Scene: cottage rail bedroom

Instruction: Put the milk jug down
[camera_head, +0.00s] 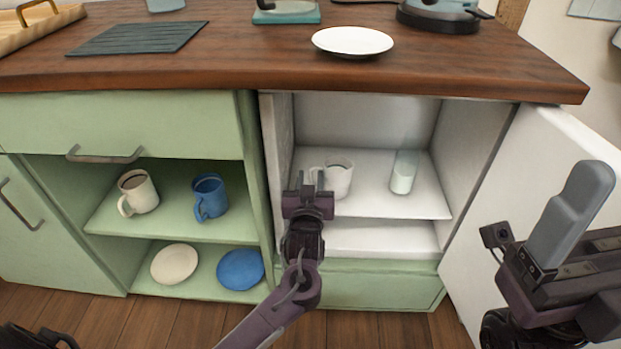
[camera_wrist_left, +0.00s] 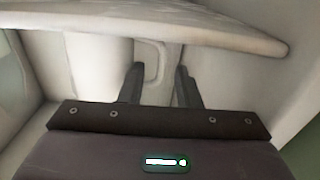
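The white milk jug (camera_head: 341,179) stands upright on the white upper shelf (camera_head: 385,204) of the open fridge compartment, its handle toward the left. My left gripper (camera_head: 309,186) is in front of the jug at handle height and hides part of it. In the left wrist view the two dark fingers (camera_wrist_left: 160,82) stand apart, one on each side of the jug's handle (camera_wrist_left: 157,62), and look open. The jug's pale body (camera_wrist_left: 98,65) is beside them. Part of my right arm's end shows at the right; its fingers are not clear.
A clear glass with pale contents (camera_head: 403,173) stands right of the jug. The white fridge door (camera_head: 515,165) is open at the right. Mugs (camera_head: 138,193) and plates (camera_head: 240,269) fill the green shelves at left. The wooden counter (camera_head: 250,62) overhangs above.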

